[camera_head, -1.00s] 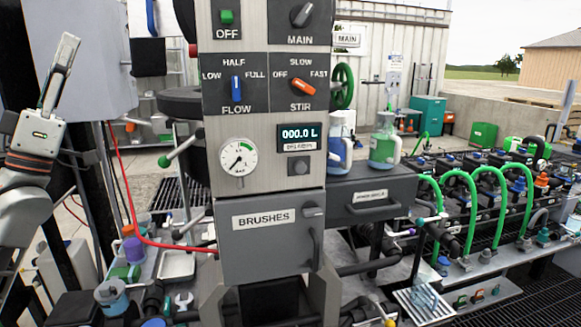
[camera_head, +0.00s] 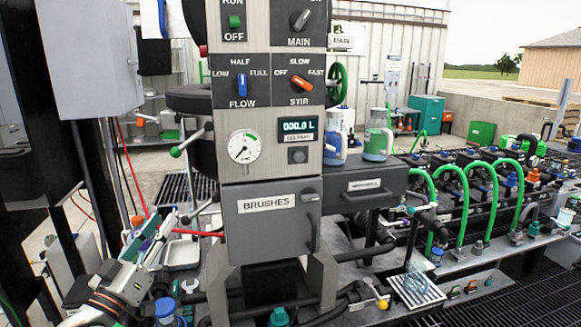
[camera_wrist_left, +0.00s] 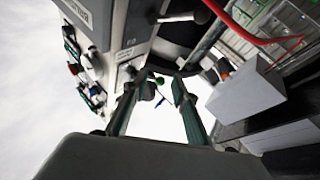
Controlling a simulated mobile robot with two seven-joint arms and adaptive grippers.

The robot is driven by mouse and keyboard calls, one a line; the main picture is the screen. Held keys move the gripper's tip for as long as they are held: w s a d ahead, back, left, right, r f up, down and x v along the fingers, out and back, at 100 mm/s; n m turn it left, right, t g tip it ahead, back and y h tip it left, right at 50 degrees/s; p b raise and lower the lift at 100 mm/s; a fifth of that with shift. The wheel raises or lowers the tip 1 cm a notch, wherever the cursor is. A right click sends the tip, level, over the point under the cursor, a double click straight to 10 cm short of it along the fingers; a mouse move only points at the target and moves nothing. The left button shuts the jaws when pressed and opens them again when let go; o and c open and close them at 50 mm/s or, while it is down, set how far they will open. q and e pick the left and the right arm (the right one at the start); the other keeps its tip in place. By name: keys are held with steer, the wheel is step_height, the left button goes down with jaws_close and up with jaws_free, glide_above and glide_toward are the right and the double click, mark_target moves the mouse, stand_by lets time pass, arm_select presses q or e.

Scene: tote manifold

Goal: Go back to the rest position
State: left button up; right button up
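My left gripper (camera_head: 150,240) is low at the left in the head view, pointing up and to the right, in front of the bench left of the control column (camera_head: 225,170). In the left wrist view its two fingers (camera_wrist_left: 160,78) stand apart, with sky and part of the machine seen between them. It holds nothing that I can see. My right gripper is not in view.
The column carries knobs, a gauge and a closed BRUSHES door (camera_head: 270,235). A grey cabinet (camera_head: 90,60) hangs at upper left. A red hose (camera_head: 195,233) runs near my left gripper. Two jugs (camera_head: 335,145) (camera_head: 377,140) stand on the drawer box (camera_head: 365,185). Green hoses (camera_head: 465,200) rise at right.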

arm_select(q)
steer(key=s+d+f+m+g+y, duration=0.15)
steer(key=s+f, duration=0.25)
steer(key=f, duration=0.5)
steer(key=s+d+f+g, duration=0.2)
steer(key=s+f, duration=0.2)
steer(key=f, duration=0.5)
steer(key=s+d+f+g+y, duration=0.15)
steer(key=s+f, duration=0.25)
steer(key=f, duration=0.5)
steer(key=s+d+f+m+g, duration=0.1)
steer(key=s+d+f+g, duration=0.1)
steer(key=s+f, duration=0.6)
steer(key=s+d+f+m+g, duration=0.1)
steer(key=s+d+f+g, duration=0.1)
steer(key=s+f, duration=0.7)
steer(key=shift+s+d+g, duration=0.3)
steer(key=shift+s+g, duration=0.2)
steer(key=shift+g, duration=0.4)
steer(key=shift+r, duration=0.1)
